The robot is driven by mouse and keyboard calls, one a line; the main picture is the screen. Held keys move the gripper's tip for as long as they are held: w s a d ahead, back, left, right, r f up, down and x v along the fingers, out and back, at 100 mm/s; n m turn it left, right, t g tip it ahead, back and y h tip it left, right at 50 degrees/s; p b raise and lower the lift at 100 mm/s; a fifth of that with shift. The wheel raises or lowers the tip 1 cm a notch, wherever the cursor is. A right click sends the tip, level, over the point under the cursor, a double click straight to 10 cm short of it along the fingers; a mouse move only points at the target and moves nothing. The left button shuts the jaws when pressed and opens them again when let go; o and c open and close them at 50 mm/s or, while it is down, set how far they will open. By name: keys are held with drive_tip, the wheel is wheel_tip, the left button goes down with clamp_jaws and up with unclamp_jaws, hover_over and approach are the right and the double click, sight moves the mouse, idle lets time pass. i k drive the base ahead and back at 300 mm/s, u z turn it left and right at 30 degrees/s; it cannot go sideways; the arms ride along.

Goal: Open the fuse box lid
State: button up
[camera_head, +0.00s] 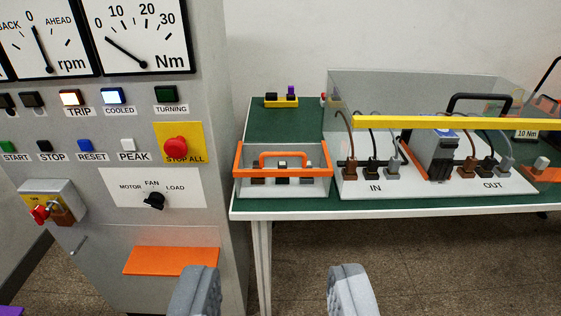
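The fuse box (285,188) is a low white box at the left front of the green-topped table. A clear lid with an orange frame and an orange arched handle (283,155) lies over it and looks shut. Several small dark parts show through the clear lid. My gripper (272,280) is at the bottom of the view with its two grey fingers wide apart. Nothing is between them. It is in front of and below the fuse box, apart from it.
A grey control cabinet (120,215) with gauges, buttons and a red stop button (176,150) stands close on the left. A clear cover with a yellow bar (440,122) encloses the cabled unit on the right. A small yellow block (281,102) sits behind the fuse box.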

sight(328, 172)
drive_tip(key=z, duration=0.1)
drive_tip(key=i, duration=1.15)
drive_tip(key=u, duration=0.1)
